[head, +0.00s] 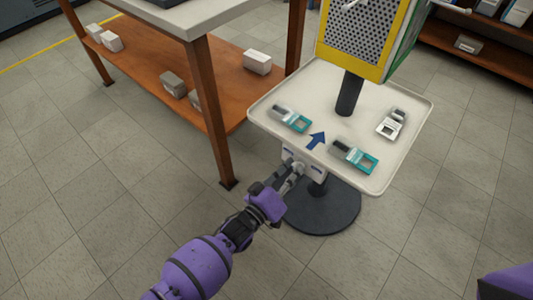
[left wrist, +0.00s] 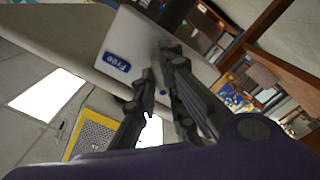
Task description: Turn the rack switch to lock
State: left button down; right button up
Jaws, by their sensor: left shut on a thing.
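The rack is a cream tray (head: 262,112) on a dark post and round base, with a yellow-framed perforated panel above it. A white switch plate hangs at its front edge; in the left wrist view its blue "Free" label (left wrist: 117,62) is readable. My left gripper (head: 295,168) is at this plate. In the left wrist view the left gripper's fingers (left wrist: 160,75) are closed close together against the plate, to the right of the label. The switch itself is mostly hidden by the fingers, so its angle cannot be told. My right gripper is not in view.
Two teal-and-grey devices (head: 354,156) and a white one (head: 390,126) lie on the tray around a blue arrow. A wooden workbench (head: 215,110) with boxes on its lower shelf stands to the left. Tiled floor in front is clear.

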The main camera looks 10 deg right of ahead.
pick_arm(q)
jog(key=shift+f, duration=0.1)
jog(key=c, duration=1.8)
grip_release()
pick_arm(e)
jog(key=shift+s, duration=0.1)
pick_arm(q)
jog(key=v, duration=1.2)
jog(key=shift+s, duration=0.1)
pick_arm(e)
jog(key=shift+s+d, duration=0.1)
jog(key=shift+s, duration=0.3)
